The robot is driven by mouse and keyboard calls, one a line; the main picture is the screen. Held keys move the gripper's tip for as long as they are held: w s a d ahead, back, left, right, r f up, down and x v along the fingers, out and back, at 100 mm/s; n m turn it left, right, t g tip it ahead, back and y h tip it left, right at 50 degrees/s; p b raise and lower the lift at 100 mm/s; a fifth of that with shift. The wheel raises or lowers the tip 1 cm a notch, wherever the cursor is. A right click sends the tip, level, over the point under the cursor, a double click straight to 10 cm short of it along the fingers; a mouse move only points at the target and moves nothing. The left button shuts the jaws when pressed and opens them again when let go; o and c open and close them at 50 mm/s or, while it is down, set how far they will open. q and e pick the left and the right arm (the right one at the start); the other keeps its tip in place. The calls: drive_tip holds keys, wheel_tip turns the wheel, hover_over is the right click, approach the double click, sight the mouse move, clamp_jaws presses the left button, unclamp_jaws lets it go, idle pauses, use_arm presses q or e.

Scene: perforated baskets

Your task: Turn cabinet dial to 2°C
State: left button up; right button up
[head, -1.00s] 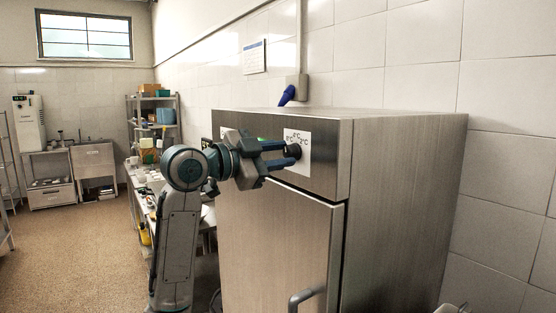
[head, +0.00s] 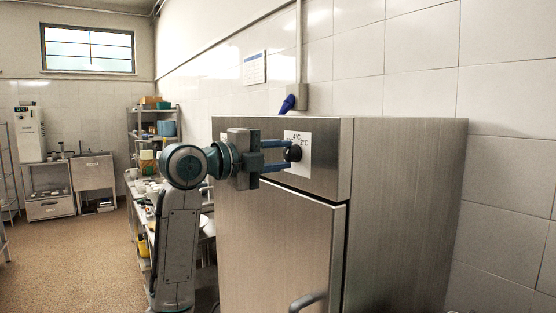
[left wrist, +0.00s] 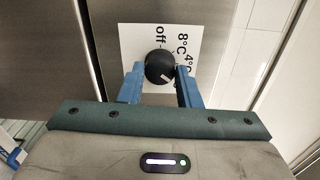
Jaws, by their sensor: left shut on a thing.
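The black round dial (head: 294,153) sits on a white label plate (head: 303,168) at the top front of the steel cabinet (head: 270,215). My left gripper (head: 287,155) is shut on the dial, with its two blue fingers on opposite sides of it. In the left wrist view the dial (left wrist: 158,67) carries a white pointer line slanting to the lower right, near the right finger. The plate (left wrist: 134,45) shows "off", "8°C" and "4°C" there; the 2°C mark is not visible in it. In the head view "4°C" and "2°C" show above and right of the dial. My right gripper is out of view.
The cabinet door has a curved handle (head: 307,301) low down. A blue object (head: 287,104) shows at the cabinet's top edge by the wall. A cluttered counter and a shelf rack (head: 154,130) stand to the left, with open floor (head: 80,255) beyond.

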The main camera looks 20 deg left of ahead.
use_arm(q)
drive_tip(key=shift+m, duration=0.7)
drive_tip(key=o, duration=1)
drive_tip(key=shift+c, duration=0.2)
drive_tip(key=shift+s+a+f+b, duration=0.1)
drive_tip(key=shift+s+a+b, duration=0.15)
drive_tip(key=shift+s+b, duration=0.2)
drive_tip(key=b+v, duration=0.3)
drive_tip(key=v, duration=0.6)
drive_tip(key=shift+s+a, duration=0.25)
drive_tip(key=shift+s, duration=0.05)
